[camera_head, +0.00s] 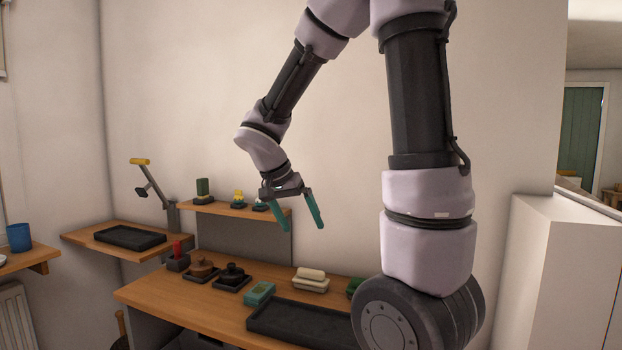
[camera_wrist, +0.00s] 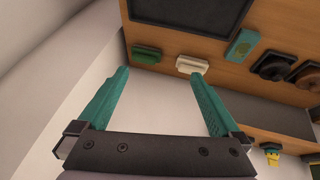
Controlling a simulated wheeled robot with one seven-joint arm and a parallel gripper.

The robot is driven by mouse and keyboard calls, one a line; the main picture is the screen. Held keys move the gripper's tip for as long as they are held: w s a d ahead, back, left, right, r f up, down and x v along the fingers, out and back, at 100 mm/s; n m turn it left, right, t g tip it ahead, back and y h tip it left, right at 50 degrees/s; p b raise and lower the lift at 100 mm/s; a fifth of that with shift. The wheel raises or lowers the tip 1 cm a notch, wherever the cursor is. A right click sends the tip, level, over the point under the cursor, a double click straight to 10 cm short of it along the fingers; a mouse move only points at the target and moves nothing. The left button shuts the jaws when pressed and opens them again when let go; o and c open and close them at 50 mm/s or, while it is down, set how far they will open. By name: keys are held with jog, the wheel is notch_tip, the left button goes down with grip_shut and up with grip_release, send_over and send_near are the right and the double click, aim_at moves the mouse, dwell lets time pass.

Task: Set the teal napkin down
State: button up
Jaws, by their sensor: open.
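My gripper (camera_head: 298,228) hangs open and empty above the bench, its two teal fingers spread apart. The fingers also show in the wrist view (camera_wrist: 160,82), with only wall between them. No thing is plainly a teal napkin. A flat teal piece with a paler patch (camera_head: 260,293) lies on the workbench (camera_head: 150,293), left of the dark tray; it also shows in the wrist view (camera_wrist: 243,45). I cannot tell whether it is the napkin. It is below my gripper and apart from it.
A dark empty tray (camera_head: 300,325) lies at the bench's front. Cream blocks (camera_head: 311,279), a green item (camera_wrist: 147,54), and dark pots (camera_head: 233,276) stand around. A small shelf (camera_head: 225,209) with several small items is behind. A side shelf (camera_head: 85,240) holds another tray.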

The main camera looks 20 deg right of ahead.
jog(key=s+a+r+n+t+y, duration=0.1)
jog(key=s+r+n+t+y, duration=0.1)
jog(key=s+r, duration=0.4)
jog(key=s+a+r+n+t+y, duration=0.1)
jog(key=s+r+n+t+y, duration=0.1)
jog(key=s+r+y, duration=0.3)
jog(key=shift+s+a+r+t, duration=0.3)
jog(key=shift+s+r+t, duration=0.3)
jog(key=shift+s+t, duration=0.15)
